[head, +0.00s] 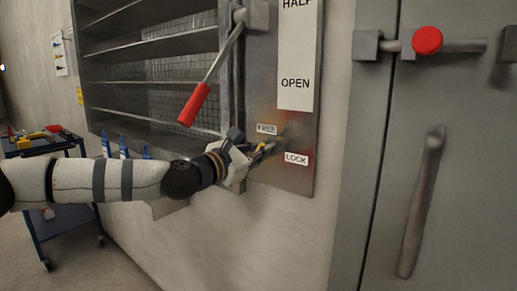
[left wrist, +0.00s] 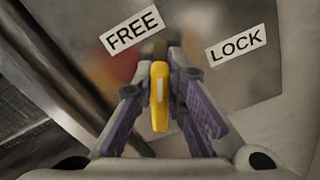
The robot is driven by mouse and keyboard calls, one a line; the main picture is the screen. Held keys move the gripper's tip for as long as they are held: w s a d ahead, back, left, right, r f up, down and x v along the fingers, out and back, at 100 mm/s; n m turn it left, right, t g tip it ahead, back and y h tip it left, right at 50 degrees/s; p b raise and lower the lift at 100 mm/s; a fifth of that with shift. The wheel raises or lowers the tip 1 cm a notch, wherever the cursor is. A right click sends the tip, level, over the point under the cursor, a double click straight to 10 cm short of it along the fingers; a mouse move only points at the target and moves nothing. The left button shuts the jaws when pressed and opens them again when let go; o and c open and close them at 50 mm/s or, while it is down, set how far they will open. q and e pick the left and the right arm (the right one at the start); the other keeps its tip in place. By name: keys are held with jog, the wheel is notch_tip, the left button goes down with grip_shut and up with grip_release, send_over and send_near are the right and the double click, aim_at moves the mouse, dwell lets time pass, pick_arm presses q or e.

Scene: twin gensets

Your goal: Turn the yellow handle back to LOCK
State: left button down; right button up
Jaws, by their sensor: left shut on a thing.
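The yellow handle (left wrist: 159,97) is between the fingers of my left gripper (left wrist: 159,105), which is shut on it. In the left wrist view it points up between the FREE label (left wrist: 132,32) on the left and the LOCK label (left wrist: 236,45) on the right. In the head view my left gripper (head: 262,150) is at the metal panel (head: 262,105), and only a bit of yellow shows there. The FREE label (head: 266,129) is above the gripper, and the LOCK label (head: 296,159) is to its right. My right gripper is not seen.
A lever with a red grip (head: 194,104) hangs above my left arm, beside a louvred opening (head: 150,62). A grey door with a long handle (head: 421,202) and a red knob (head: 427,40) stands at right. A blue cart (head: 62,216) with tools is at left.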

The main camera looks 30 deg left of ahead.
pick_arm(q)
jog(key=m, duration=0.3)
jog(key=shift+d+f+m, duration=0.2)
jog(key=shift+d+m, duration=0.05)
jog(key=shift+m, duration=0.15)
jog(key=m+p, duration=0.1)
jog(key=m, duration=0.2)
jog(key=shift+d+f, duration=0.1)
jog(key=shift+f, duration=0.05)
jog(key=shift+f+m+p, duration=0.2)
jog(key=shift+m+p, duration=0.15)
jog(key=shift+m, duration=1.05)
jog(key=shift+f+m+p, duration=0.2)
jog(key=shift+m+p, duration=0.1)
jog(key=shift+m, duration=1.1)
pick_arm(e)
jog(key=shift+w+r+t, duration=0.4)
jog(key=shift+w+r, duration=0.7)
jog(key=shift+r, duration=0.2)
pick_arm(q)
jog(key=shift+f, duration=0.1)
jog(key=c, duration=1.6)
grip_release()
jog(key=shift+c, duration=0.2)
jog(key=shift+o, duration=0.2)
